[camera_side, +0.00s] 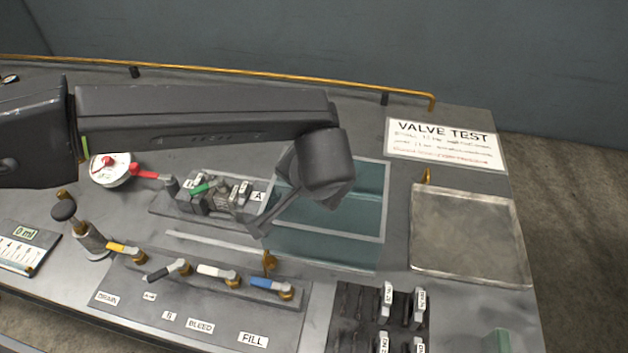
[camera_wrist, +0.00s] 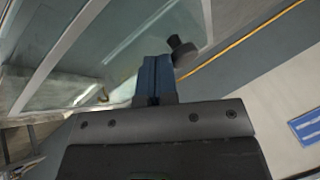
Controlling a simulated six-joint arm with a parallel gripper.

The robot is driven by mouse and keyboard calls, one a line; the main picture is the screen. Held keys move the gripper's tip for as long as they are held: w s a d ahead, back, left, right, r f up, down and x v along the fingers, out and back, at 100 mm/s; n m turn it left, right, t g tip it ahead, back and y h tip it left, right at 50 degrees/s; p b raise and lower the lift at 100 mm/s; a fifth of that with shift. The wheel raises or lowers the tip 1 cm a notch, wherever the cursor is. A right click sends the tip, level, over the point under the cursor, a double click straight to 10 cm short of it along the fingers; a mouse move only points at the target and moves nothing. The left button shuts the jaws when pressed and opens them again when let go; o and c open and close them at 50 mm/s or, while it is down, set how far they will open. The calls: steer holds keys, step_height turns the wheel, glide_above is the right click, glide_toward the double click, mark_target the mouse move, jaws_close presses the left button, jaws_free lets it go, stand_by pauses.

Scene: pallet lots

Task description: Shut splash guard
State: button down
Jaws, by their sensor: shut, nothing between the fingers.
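The splash guard (camera_side: 368,208) appears to be a clear teal panel with a pale frame, right of the middle of the side view. It seems to be raised rather than flat, but its exact angle is hard to tell. A clear pane, probably the guard, also fills the upper left of the wrist view (camera_wrist: 150,30). My gripper (camera_side: 262,230) is shut and empty, pointing down at the panel's left edge. In the wrist view its shut fingers (camera_wrist: 155,78) overlap the pane's edge. I cannot tell whether they touch it. My wrist hides the panel's upper left part.
A valve manifold with a green lever (camera_side: 206,186) sits left of my gripper. Levers with coloured handles, including a blue one (camera_side: 268,283), line the front. A metal plate (camera_side: 470,235) and VALVE TEST sign (camera_side: 445,144) are right. A yellow rail (camera_side: 240,75) runs behind.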

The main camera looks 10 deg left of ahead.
steer(key=a, duration=2.1)
steer(key=s+d+r, duration=0.6)
steer(key=s+r, duration=0.1)
steer(key=r, duration=0.2)
steer(key=s+a+r+n+g+h, duration=0.1)
steer(key=s+a+r, duration=0.15)
steer(key=a, duration=0.45)
steer(key=s+a+r+n, duration=0.1)
steer(key=s+a+r, duration=0.15)
steer(key=a, duration=0.45)
steer(key=s+a+f+n+h, duration=0.1)
steer(key=s+a+f+n, duration=0.1)
steer(key=s+a, duration=0.5)
steer(key=shift+s+h, duration=0.4)
steer(key=shift+s, duration=0.8)
